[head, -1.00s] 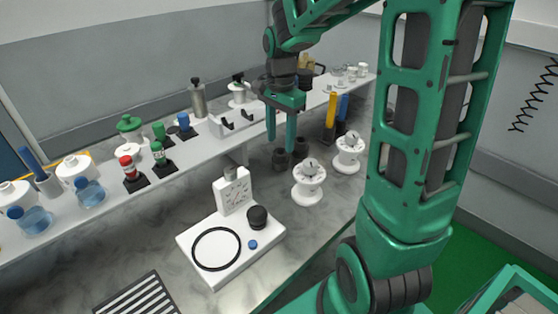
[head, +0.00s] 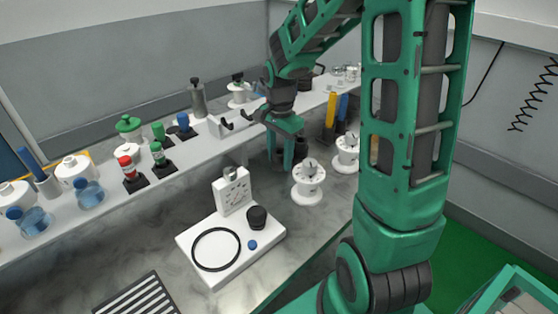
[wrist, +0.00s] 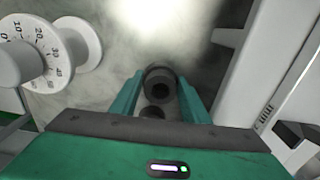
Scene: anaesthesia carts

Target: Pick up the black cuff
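My gripper (head: 280,165) points down over the counter beside the white dials, its green fingers apart. In the wrist view a black hollow cylinder (wrist: 160,83), which looks like the cuff, stands between and just beyond the fingertips (wrist: 158,88). A second dark round piece (wrist: 152,112) shows below it in that view, partly covered by my gripper body. Nothing is visibly held. I cannot tell whether the fingers touch the cylinder.
White dial spools (head: 308,180) and (head: 346,153) stand right of my gripper; one shows close in the wrist view (wrist: 40,50). A raised shelf (head: 200,150) with bottles runs behind. A white base (head: 215,275) with a gauge and black ring lies in front.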

